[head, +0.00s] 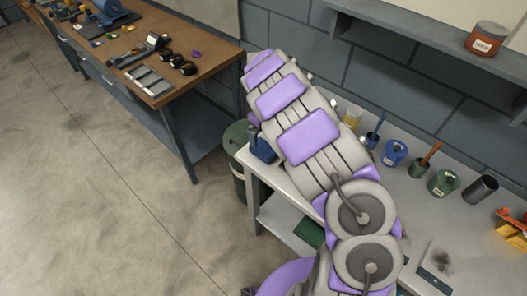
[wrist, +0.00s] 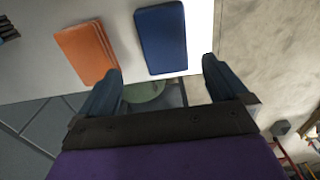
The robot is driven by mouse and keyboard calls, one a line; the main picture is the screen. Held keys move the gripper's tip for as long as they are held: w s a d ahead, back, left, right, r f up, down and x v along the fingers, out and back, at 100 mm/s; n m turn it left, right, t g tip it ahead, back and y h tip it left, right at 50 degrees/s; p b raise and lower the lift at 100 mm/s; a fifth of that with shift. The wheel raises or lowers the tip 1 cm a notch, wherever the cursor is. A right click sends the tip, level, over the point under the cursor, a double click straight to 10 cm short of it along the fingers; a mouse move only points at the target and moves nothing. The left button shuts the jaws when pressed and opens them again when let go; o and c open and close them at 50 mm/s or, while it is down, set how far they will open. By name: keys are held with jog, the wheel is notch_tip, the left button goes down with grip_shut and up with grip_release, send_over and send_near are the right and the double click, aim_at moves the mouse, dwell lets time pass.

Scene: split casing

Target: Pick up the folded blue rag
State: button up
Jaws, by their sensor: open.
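The folded blue rag (wrist: 161,38) shows in the wrist view as a dark blue rectangle. It lies flat on the pale bench top near the edge. My gripper (wrist: 160,66) is open, its two dark fingers spread wide apart. The rag lies beyond the fingertips, roughly in line with the gap, and nothing is between the fingers. In the head view my arm reaches over the bench and hides most of the gripper. A dark blue patch shows beside my arm at the bench corner; I cannot tell rag from finger there.
A folded orange rag (wrist: 87,52) lies left of the blue one. In the head view, cups and pots such as a blue pot (head: 394,153) stand along the grey bench (head: 415,215). A green bin (head: 236,160) stands beside it. A wooden workbench (head: 150,50) is further left; the floor between is clear.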

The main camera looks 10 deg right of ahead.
aim_at(264, 147)
notch_tip(264, 147, down, 2)
jog(key=shift+f, duration=0.25)
jog(key=f, duration=0.2)
jog(key=s+f+b, duration=0.1)
jog(key=f, duration=0.1)
jog(key=shift+f, duration=0.15)
jog(key=shift+a+f+b, duration=0.1)
jog(key=shift+f+b, duration=0.25)
jog(key=shift+f, duration=0.15)
jog(key=shift+r, duration=0.1)
jog(key=shift+c, duration=0.2)
jog(key=c, duration=1)
